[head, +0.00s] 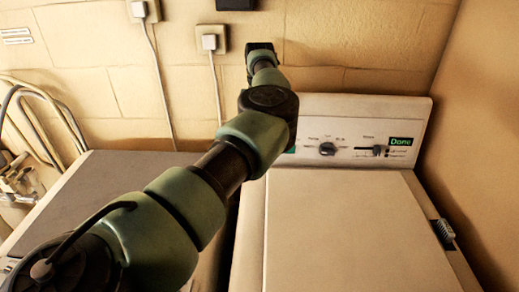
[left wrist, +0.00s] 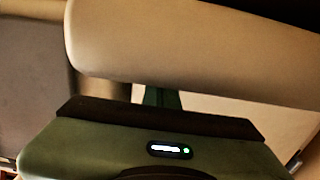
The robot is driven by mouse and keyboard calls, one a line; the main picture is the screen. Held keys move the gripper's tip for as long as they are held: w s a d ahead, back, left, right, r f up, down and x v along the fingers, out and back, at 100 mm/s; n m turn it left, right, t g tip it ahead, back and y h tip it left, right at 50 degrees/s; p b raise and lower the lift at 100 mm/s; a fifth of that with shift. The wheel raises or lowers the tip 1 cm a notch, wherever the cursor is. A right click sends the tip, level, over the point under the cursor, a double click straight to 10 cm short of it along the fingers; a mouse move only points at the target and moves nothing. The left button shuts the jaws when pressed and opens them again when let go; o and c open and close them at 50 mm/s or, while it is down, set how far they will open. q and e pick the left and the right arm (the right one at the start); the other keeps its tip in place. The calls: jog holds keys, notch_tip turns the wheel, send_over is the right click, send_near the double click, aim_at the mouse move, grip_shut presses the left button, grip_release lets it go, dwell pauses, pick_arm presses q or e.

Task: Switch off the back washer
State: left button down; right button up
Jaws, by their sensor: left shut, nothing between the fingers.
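A white washer (head: 350,225) stands at the right with its lid closed. My left arm crosses the head view from lower left to the wall and covers the panel's left end. In the left wrist view my left gripper (left wrist: 160,97) is shut and empty. Its narrow fingers point at a large cream rounded surface (left wrist: 190,45), which hides their tips; I cannot tell whether they touch. My right gripper is not in view.
A grey-topped unit (head: 90,185) stands left of the washer. Plugs sit in wall outlets (head: 211,39), with cords hanging down. Hoses (head: 35,110) and taps (head: 15,175) are at far left. A wall closes the right side. A small grey item (head: 444,231) lies at the washer's right edge.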

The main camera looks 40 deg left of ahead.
pick_arm(q)
jog(key=shift+f+b, duration=0.4)
jog(key=shift+f, duration=0.2)
dwell(0.6)
notch_tip(320, 180, up, 7)
jog(key=p, duration=0.4)
dwell(0.4)
dwell(0.4)
